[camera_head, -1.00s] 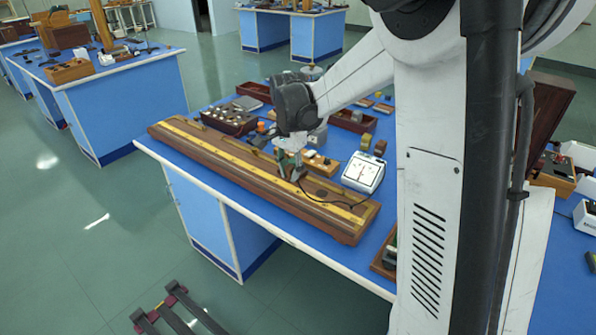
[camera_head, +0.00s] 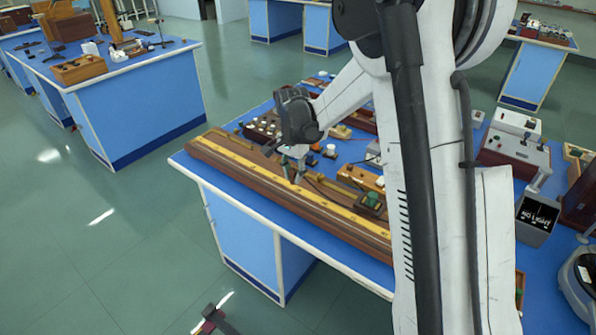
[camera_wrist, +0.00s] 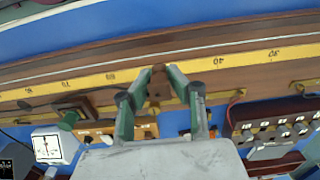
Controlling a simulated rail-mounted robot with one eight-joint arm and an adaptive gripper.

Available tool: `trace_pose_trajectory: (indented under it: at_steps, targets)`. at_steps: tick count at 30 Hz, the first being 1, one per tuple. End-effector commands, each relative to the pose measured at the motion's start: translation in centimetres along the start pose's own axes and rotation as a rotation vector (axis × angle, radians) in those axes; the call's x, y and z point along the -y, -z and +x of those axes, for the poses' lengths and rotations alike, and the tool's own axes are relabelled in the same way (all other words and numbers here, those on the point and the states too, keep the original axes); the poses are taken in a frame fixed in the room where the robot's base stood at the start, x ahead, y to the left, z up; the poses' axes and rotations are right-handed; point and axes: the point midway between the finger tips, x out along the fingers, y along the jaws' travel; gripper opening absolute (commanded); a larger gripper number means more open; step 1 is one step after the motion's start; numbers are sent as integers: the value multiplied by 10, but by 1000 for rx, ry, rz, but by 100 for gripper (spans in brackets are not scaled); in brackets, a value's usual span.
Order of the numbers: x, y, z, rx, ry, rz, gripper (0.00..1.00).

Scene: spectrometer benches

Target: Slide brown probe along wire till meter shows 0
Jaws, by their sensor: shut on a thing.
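The long brown wire board (camera_head: 215,158) with its yellow scale (camera_head: 258,170) lies along the bench's near edge. My gripper (camera_head: 293,172) is over the board. In the wrist view my gripper (camera_wrist: 160,74) is shut on the small brown probe (camera_wrist: 159,84), which sits across the scale between the 40 and 60 marks. The thin wire (camera_wrist: 230,46) runs straight along the board above the scale in that view; I cannot tell whether the probe touches it. A white meter (camera_wrist: 52,145) stands at the lower left of the wrist view, its needle too small to read. My arm hides the meter in the head view.
A box with several pale knobs (camera_wrist: 275,130) stands beside the board at the wrist view's right. A dark block with a green knob (camera_wrist: 70,118) sits by the board's edge. A red lead (camera_wrist: 237,98) runs nearby. Other blue benches (camera_head: 130,105) stand apart across open floor.

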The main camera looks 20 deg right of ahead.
Motion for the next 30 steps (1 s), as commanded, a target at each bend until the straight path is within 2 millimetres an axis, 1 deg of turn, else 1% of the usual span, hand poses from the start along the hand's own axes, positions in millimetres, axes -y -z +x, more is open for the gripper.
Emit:
trace_pose_trajectory:
  at_steps: [8,25,30]
  targets:
    - [1,0,10,0,0,-1,0]
    - [0,0,54,0,0,-1,0]
    - [0,0,60,0,0,-1,0]
